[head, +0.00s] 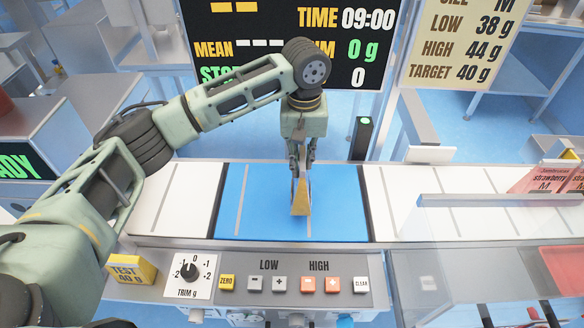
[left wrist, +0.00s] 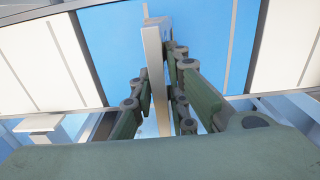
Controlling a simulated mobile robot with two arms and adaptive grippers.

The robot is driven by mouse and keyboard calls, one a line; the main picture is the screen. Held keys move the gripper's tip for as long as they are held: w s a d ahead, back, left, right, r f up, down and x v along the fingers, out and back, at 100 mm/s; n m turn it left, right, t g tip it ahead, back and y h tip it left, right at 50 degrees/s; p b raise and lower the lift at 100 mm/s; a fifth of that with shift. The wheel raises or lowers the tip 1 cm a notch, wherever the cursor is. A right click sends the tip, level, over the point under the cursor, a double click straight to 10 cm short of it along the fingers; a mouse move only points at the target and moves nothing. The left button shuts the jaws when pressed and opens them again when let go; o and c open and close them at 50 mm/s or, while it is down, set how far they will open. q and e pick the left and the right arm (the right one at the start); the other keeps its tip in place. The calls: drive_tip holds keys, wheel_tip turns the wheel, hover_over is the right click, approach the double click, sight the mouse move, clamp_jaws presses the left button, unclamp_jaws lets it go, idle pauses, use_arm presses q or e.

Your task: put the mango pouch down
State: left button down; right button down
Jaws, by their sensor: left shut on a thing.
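The mango pouch (head: 301,204) shows as a narrow yellow shape, seen nearly edge-on, over the blue section of the belt (head: 342,205). My left gripper (head: 301,172) reaches down from above and is shut on the pouch's upper part. In the left wrist view the pouch (left wrist: 154,45) is a thin pale upright strip between the two fingers (left wrist: 160,100), with the blue surface beyond it. I cannot tell whether its lower edge touches the blue surface. My right gripper is not in view.
White belt sections (head: 178,200) flank the blue one. A control panel (head: 345,270) with a trim knob and buttons runs along the front. Behind stands a dark display (head: 300,70) reading 0 g. Pink strawberry pouches (head: 545,180) lie at the right, near a clear guard (head: 470,225).

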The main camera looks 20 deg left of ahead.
use_arm(q)
drive_tip(key=shift+w+a+f+p, duration=0.1)
drive_tip(key=shift+a+f+p, duration=0.25)
drive_tip(key=shift+f, duration=0.65)
drive_tip(key=shift+w+a+f+p, duration=0.15)
drive_tip(key=shift+a+f, duration=0.45)
drive_tip(key=shift+f, duration=0.35)
drive_tip(key=shift+w+a+f+p, duration=0.1)
drive_tip(key=shift+a+f+p, duration=0.25)
drive_tip(key=shift+f, duration=0.65)
drive_tip(key=shift+a, duration=0.1)
drive_tip(key=c, duration=1.7)
unclamp_jaws()
drive_tip(key=shift+f, duration=0.1)
drive_tip(key=shift+r, duration=0.3)
wheel_tip(320, 180, up, 12)
drive_tip(key=b, duration=0.2)
drive_tip(key=shift+f+b, duration=0.15)
drive_tip(key=shift+b, duration=0.25)
